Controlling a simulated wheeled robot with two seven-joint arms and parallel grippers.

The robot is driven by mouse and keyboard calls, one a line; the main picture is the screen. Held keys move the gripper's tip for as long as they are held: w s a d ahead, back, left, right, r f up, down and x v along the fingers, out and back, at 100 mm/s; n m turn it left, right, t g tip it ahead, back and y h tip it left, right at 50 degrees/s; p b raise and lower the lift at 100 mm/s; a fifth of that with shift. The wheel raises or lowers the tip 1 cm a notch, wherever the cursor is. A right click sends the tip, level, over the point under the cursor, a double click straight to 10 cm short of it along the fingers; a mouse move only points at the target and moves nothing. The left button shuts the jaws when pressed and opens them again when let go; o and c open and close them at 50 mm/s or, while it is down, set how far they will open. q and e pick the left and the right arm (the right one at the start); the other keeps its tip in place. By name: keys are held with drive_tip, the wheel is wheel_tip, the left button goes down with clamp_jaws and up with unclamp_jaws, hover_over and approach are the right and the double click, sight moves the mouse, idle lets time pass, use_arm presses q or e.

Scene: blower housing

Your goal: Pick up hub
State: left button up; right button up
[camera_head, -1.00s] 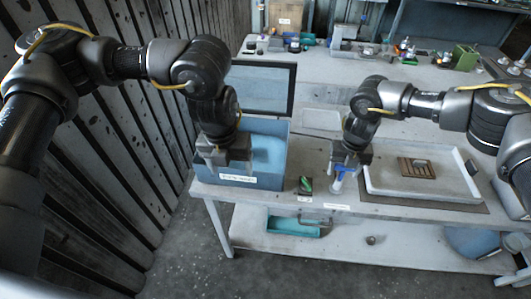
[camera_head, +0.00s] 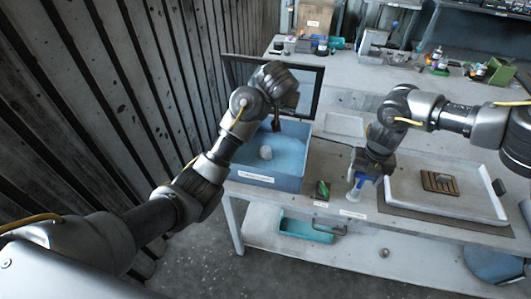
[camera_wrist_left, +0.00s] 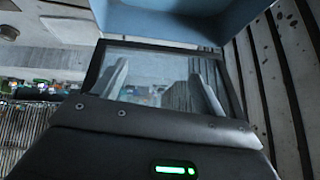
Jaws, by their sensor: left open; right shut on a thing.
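A small pale rounded piece (camera_head: 265,152) lies in the blue bin (camera_head: 265,181), on its light blue inside. I cannot tell for sure that it is the hub. My left gripper (camera_head: 276,124) is at the back of the bin, beyond the pale piece and apart from it, mostly hidden by its wrist. In the left wrist view its two fingers (camera_wrist_left: 162,85) are spread with nothing between them.
A black-framed panel (camera_head: 317,92) stands behind the bin. A green-and-black item (camera_head: 322,189) lies between the bin and my right gripper. A white tray (camera_head: 450,206) at right holds a brown slotted block (camera_head: 440,182). Several bottles and boxes stand along the table's back.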

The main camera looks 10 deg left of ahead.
sight(266, 149)
use_arm(q)
drive_tip(key=s+a+f+n+g, duration=0.3)
drive_tip(key=s+f+g, duration=0.1)
drive_tip(key=f, duration=0.4)
drive_tip(key=shift+h, duration=0.3)
drive_tip(key=shift+x, duration=5.9)
drive_tip(key=shift+d, duration=0.1)
drive_tip(key=c, duration=1.1)
